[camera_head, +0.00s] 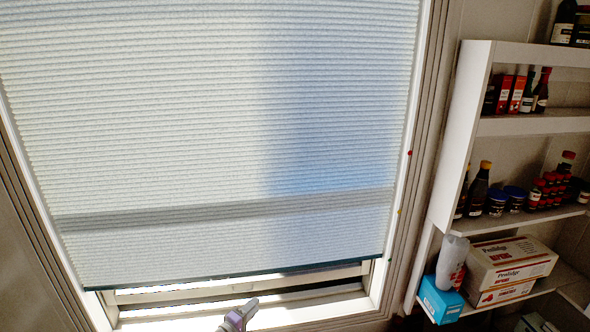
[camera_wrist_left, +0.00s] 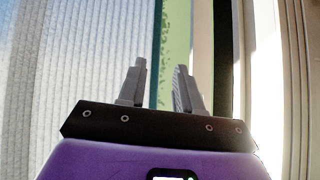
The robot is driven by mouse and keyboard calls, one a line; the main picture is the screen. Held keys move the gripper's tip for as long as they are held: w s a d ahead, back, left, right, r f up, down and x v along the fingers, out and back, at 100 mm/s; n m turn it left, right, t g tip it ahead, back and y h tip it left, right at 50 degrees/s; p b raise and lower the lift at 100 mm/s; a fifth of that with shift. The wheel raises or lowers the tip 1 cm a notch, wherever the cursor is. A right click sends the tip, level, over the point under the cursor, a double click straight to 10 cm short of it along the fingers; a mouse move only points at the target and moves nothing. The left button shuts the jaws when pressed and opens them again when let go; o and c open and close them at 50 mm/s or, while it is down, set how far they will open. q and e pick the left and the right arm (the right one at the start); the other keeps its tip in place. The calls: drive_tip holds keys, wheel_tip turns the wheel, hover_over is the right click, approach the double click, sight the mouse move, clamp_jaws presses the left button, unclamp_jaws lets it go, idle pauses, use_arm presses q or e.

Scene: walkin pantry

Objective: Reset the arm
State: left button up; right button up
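My left gripper (camera_head: 246,308) shows small at the bottom of the head view, in front of the window sill. Only its end part is in that frame. In the left wrist view, the two grey fingers of my left gripper (camera_wrist_left: 160,72) stand apart with nothing between them. Behind them are the pleated blind (camera_wrist_left: 70,70), its green bottom rail (camera_wrist_left: 174,50) and the pale window frame (camera_wrist_left: 203,60). My right gripper is not seen in either view.
A window with a mostly lowered blind (camera_head: 200,120) fills the left and middle. A white shelf unit (camera_head: 464,130) stands at the right with bottles, jars, a carton (camera_head: 510,262), a blue box (camera_head: 440,298) and a pale bottle (camera_head: 453,262).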

use_arm(q)
drive_tip(key=s+d+f+m+g+h+b, duration=0.1)
drive_tip(key=s+d+f+m+g, duration=0.15)
drive_tip(key=d, duration=0.35)
drive_tip(key=s+d+f+m+g+h, duration=0.1)
drive_tip(key=s+d+f+g, duration=0.15)
drive_tip(key=d, duration=0.35)
drive_tip(key=s+d+f+m+g+y+b, duration=0.1)
drive_tip(key=s+d+f+g, duration=0.2)
drive_tip(key=s, duration=0.4)
drive_tip(key=s+d+f+m+g+y+b, duration=0.1)
drive_tip(key=s+d+f+m+g+b, duration=0.15)
drive_tip(key=s, duration=0.35)
drive_tip(key=s+a+f+g+y+b, duration=0.1)
drive_tip(key=s+a+f, duration=0.1)
drive_tip(key=s, duration=0.8)
drive_tip(key=s+a+f+g+y+b, duration=0.1)
drive_tip(key=s+a, duration=0.3)
drive_tip(key=s, duration=0.6)
drive_tip(key=s+a+f+m+g+y+b, duration=0.1)
drive_tip(key=s+a+f+g+y, duration=0.1)
drive_tip(key=s, duration=0.8)
drive_tip(key=shift+a+f+y+b, duration=0.4)
drive_tip(key=shift+a+f+y, duration=0.2)
drive_tip(key=shift+a, duration=0.5)
drive_tip(key=shift+w+d, duration=0.1)
drive_tip(key=shift+d, duration=0.05)
